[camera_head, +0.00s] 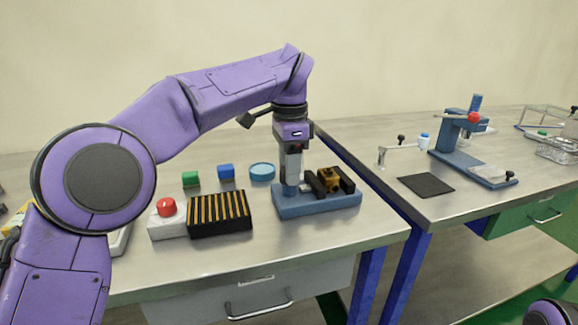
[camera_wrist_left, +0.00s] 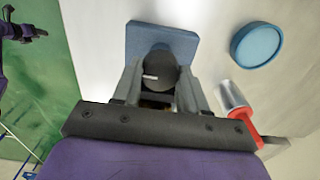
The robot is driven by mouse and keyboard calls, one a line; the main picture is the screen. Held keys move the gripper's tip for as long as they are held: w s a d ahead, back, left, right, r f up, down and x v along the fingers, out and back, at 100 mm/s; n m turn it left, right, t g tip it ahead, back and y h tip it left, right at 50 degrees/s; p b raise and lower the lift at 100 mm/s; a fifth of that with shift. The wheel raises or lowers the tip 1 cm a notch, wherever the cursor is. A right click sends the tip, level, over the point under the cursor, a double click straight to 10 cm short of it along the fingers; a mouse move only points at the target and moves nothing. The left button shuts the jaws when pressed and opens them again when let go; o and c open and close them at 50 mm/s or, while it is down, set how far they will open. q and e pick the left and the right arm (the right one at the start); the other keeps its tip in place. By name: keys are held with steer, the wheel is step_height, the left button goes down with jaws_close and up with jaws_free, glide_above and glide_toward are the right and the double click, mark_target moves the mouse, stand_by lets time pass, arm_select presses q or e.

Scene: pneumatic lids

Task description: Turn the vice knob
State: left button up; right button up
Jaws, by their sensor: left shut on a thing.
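The blue vice (camera_head: 318,206) stands near the right end of the steel table, with black jaws and a brass-brown block (camera_head: 328,179) between them. My left gripper (camera_head: 292,182) points down over the vice's left part. In the left wrist view its two grey fingers (camera_wrist_left: 160,88) are shut on the dark round vice knob (camera_wrist_left: 160,70), one on each side. The vice's blue base (camera_wrist_left: 172,38) shows behind the knob. The knob is hidden behind my gripper in the head view. My right gripper cannot be made out.
A silver cylinder with a red collar (camera_wrist_left: 240,112) is close beside the left fingers. A second table (camera_head: 450,205) holds other fixtures.

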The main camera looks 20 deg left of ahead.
arm_select(q)
steer(key=shift+m, duration=0.3)
steer(key=m+p, duration=0.1)
steer(key=m, duration=0.3)
steer(key=shift+r+m+p, duration=0.15)
steer(key=shift+m+p, duration=0.15)
steer(key=shift+p, duration=0.05)
steer(key=m+p, duration=0.2)
steer(key=m, duration=0.2)
steer(key=shift+r+m, duration=0.1)
steer(key=shift+m, duration=0.2)
steer(key=m+p, duration=0.3)
steer(key=m, duration=0.1)
steer(key=m+p, duration=0.4)
steer(key=m, duration=0.1)
steer(key=shift+a+r, duration=0.1)
steer(key=shift+r, duration=0.05)
steer(key=m+p, duration=1.2)
steer(key=shift+m+p, duration=0.3)
steer(key=shift+p, duration=0.1)
steer(key=m+p, duration=0.2)
steer(key=m, duration=0.1)
steer(key=shift+w+p, duration=0.1)
steer(key=shift+p, duration=0.3)
steer(key=shift+f+m+p, duration=0.2)
steer(key=shift+m+p, duration=0.7)
steer(key=shift+m, duration=0.6)
